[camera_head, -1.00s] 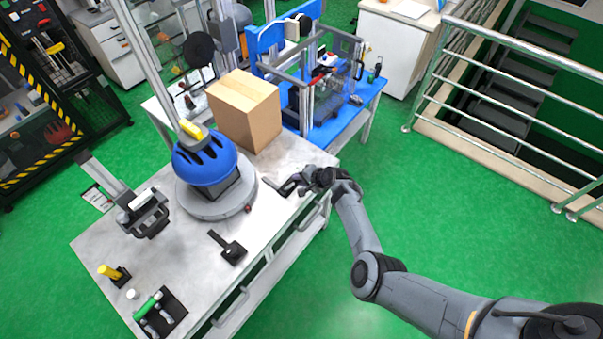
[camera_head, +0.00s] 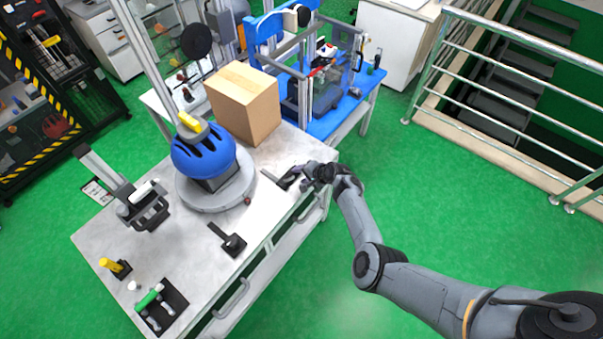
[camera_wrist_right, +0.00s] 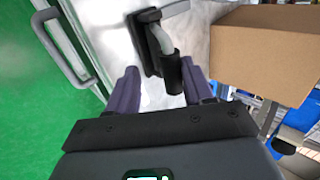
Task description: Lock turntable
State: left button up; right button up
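The turntable is a round grey disc (camera_head: 212,205) on the metal table, carrying a blue helmet (camera_head: 203,153) on a dark block. A lever with a bent metal arm and black grip (camera_wrist_right: 172,70) stands on a dark plate (camera_wrist_right: 145,40) near the table edge, right of the turntable. My right gripper (camera_head: 297,176) is at this lever. In the right wrist view its two fingers (camera_wrist_right: 160,80) are apart, one on each side of the lever, with the black grip nearer the right finger. I cannot tell whether they touch. My left gripper is not in view.
A cardboard box (camera_head: 242,103) stands behind the turntable. A flat black tool (camera_head: 233,244) lies in front, and a grey bar fixture (camera_head: 120,187) stands at the left. A green-handled item (camera_head: 148,298) is at the near corner. Green floor lies right of the table.

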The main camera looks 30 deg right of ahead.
jog(key=shift+r, duration=0.15)
jog(key=p+v, duration=0.3)
jog(key=v, duration=0.7)
jog(key=shift+s+r+p, duration=0.3)
jog(key=shift+p, duration=0.05)
